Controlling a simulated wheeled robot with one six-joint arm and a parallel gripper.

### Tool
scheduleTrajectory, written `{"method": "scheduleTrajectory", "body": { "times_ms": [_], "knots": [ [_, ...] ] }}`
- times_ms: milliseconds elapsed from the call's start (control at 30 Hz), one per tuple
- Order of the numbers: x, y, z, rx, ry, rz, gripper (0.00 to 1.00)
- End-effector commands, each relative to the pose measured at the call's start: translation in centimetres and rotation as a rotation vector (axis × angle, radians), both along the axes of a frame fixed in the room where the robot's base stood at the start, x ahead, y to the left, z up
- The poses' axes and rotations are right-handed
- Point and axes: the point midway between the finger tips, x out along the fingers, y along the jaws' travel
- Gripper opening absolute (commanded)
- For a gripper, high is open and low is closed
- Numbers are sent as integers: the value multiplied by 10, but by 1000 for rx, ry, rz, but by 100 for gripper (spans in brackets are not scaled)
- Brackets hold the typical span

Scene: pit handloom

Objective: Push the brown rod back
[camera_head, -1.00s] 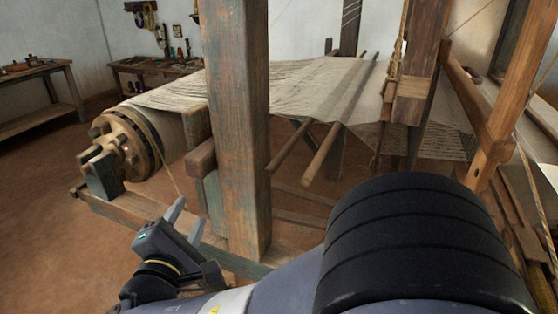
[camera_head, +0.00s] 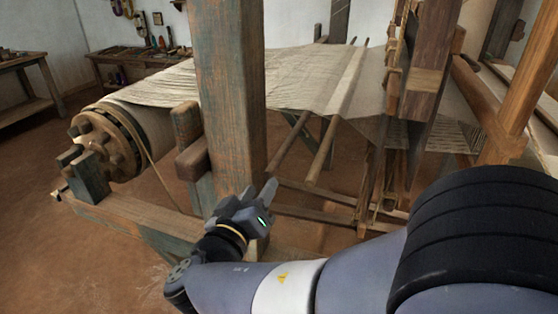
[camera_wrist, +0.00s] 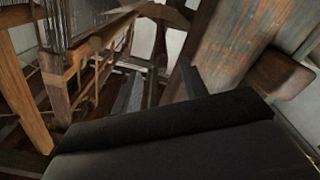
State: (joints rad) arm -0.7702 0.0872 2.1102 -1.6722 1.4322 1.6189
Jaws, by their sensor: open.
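Two brown rods stick out toward me from the warp sheet of the loom: a left one (camera_head: 290,147) and a right one (camera_head: 322,152). I cannot tell which one the task means. In the wrist view a brown rod (camera_wrist: 112,32) points its blunt near end to the left of the fingers.
A thick weathered post (camera_head: 232,90) stands just behind and left of my gripper. A warp beam (camera_head: 115,135) with a wooden hub is at left. A low frame beam (camera_head: 140,215) runs below. An upright post (camera_head: 425,75) and hanging cords stand at right.

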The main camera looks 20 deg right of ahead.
Motion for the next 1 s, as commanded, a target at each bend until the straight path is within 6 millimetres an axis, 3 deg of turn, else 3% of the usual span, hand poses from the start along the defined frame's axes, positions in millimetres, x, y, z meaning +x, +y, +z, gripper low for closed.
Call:
{"method": "scheduleTrajectory", "body": {
  "times_ms": [700, 1000],
  "knots": [
    [72, -53, 1, -5, 2, -3, 41],
    [85, -62, 0, -3, 3, 1, 41]
  ]
}}
